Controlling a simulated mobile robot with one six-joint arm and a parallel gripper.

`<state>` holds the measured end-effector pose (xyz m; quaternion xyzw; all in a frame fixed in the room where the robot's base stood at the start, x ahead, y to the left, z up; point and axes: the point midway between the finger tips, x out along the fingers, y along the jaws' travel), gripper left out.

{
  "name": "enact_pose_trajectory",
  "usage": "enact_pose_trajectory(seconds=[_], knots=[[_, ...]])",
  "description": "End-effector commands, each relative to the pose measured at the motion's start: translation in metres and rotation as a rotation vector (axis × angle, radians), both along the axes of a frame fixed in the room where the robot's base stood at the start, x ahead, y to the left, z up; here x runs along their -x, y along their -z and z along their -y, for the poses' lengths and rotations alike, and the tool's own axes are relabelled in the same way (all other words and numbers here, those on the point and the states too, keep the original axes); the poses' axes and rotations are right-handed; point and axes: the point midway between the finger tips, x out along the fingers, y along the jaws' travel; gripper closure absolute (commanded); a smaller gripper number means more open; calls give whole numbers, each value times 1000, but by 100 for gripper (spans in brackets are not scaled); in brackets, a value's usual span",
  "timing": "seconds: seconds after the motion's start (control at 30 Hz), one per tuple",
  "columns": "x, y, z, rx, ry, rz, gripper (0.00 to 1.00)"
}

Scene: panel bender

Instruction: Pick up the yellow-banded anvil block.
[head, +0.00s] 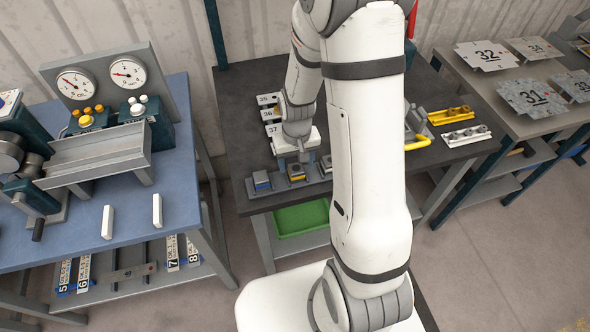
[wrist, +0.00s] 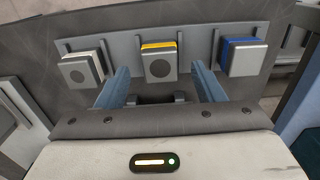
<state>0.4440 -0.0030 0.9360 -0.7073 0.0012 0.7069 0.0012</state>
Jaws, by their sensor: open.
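My gripper (wrist: 160,70) is open and empty. Its two blue fingers show on the left and right of the yellow-banded block, with gaps between. In the head view my gripper (head: 302,157) is just above the rack; whether its fingertips are level with the block is unclear.
A white-banded block (wrist: 83,69) and a blue-banded block (wrist: 243,58) sit on either side in the rack. Numbered plates (head: 268,114) lie behind my gripper. A green bin (head: 300,218) is on the shelf below. A yellow rail (head: 450,115) lies right of my arm.

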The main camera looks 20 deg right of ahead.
Motion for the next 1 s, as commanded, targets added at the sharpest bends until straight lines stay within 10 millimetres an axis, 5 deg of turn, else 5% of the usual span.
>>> enact_pose_trajectory(seconds=[0.2, 0.5, 1.0], knots=[[1, 22, 0, 0, -1, -2, 38], [1, 25, -1, 0, -1, 0, 38], [1, 25, -1, 0, -2, 0, 79]])
